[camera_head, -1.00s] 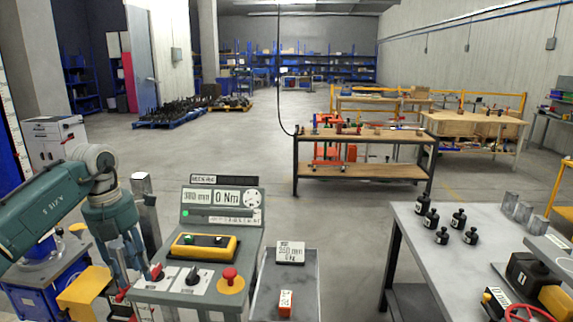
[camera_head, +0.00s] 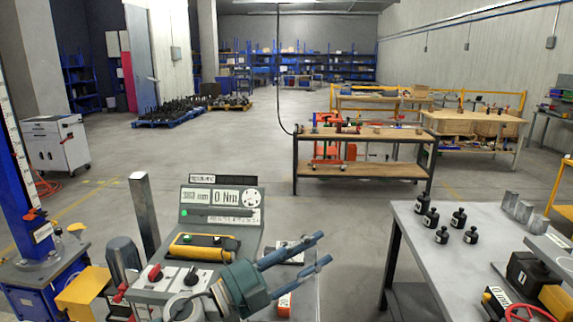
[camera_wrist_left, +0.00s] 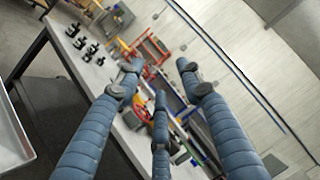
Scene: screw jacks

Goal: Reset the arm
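My left gripper (camera_head: 324,248) is in front of the control console (camera_head: 250,225), its blue-grey fingers pointing right over the small block stand. The fingers are apart with nothing between them. In the left wrist view the spread fingers (camera_wrist_left: 158,78) show, also empty. The green-grey wrist covers the console's lower right front. A display on the console reads a mm value and 0 Nm. My right gripper is not in view.
A grey table (camera_head: 410,255) at right holds black weights (camera_head: 458,217) and metal blocks. A blue screw-jack stand (camera_head: 38,235) and a metal post (camera_head: 145,215) stand at left. An orange block (camera_head: 285,303) is below my fingers.

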